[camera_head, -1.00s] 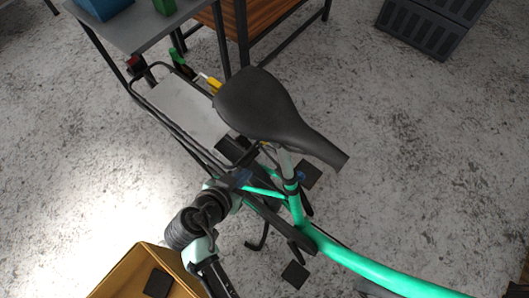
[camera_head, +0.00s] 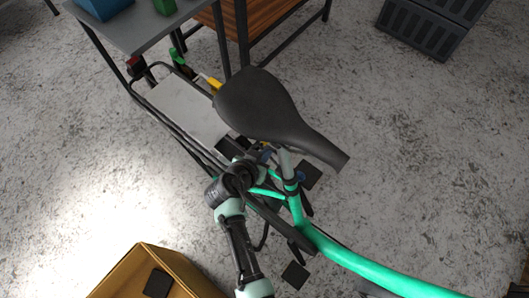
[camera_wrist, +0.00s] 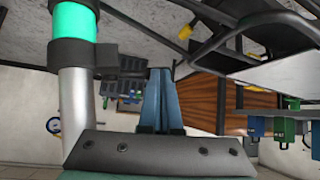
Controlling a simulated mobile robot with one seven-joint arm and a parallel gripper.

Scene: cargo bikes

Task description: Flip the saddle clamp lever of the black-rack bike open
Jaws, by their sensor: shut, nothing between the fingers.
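The bike has a teal frame (camera_head: 375,268), a black saddle (camera_head: 265,108) and a black rear rack (camera_head: 170,122) with a pale deck. The wrist view appears upside down: the silver seat post (camera_wrist: 78,105) meets the teal tube (camera_wrist: 73,20) at the dark saddle clamp (camera_wrist: 95,57). A dark block juts from the clamp toward my fingers; I cannot tell whether it is the lever. My gripper (camera_wrist: 163,75) is shut and empty, beside the seat post with a small gap. In the head view my gripper (camera_head: 265,156) is under the saddle's edge, partly hidden.
A grey-topped table (camera_head: 135,28) stands behind the rack. A cardboard box (camera_head: 130,272) is at the lower left. Dark crates (camera_head: 425,25) stand at the upper right.

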